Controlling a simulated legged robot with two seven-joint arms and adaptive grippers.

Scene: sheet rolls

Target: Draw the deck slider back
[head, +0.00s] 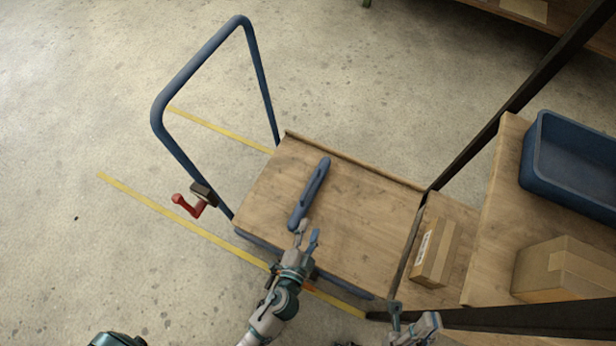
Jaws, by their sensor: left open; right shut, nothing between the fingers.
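The deck slider looks to be the long blue bar (311,190) lying at a slant on the wooden deck (365,205) of a cart. My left gripper (308,233) is open at the bar's near end, with its fingers pointing toward it. I cannot tell whether the fingers touch the bar. My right gripper (396,312) is shut and empty at the bottom of the view, beside the dark frame post, well apart from the bar.
A blue tube handle (190,69) rises at the deck's left end, with a red crank (187,206) beside it. To the right are a dark frame (502,112), a small carton (435,252), a larger carton (565,268) and a blue bin (570,190). Open floor lies left.

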